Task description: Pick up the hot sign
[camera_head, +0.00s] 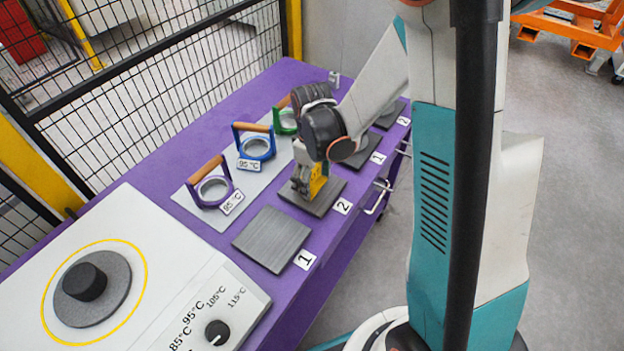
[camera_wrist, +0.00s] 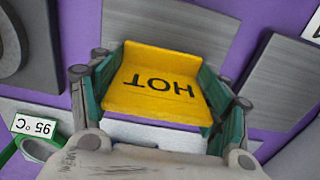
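The hot sign is a yellow bent plate with black "HOT" lettering. It shows large in the wrist view (camera_wrist: 160,78) and small in the head view (camera_head: 318,183). My gripper (camera_head: 310,188) points down over a dark grey square pad (camera_head: 325,203) beside a "2" label. In the wrist view, its green-sided fingers (camera_wrist: 157,92) stand at both side edges of the sign and appear to touch them, so it looks shut on the sign. The sign's lower edge and any contact with the pad are hidden.
On the purple table (camera_head: 165,155), ring tools with wooden handles, purple (camera_head: 212,190), blue (camera_head: 255,148) and green (camera_head: 285,121), stand left of my gripper. Another grey pad (camera_head: 272,238) lies nearer, by a white heater (camera_head: 150,250) with a knob. A black mesh fence (camera_head: 150,80) stands behind.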

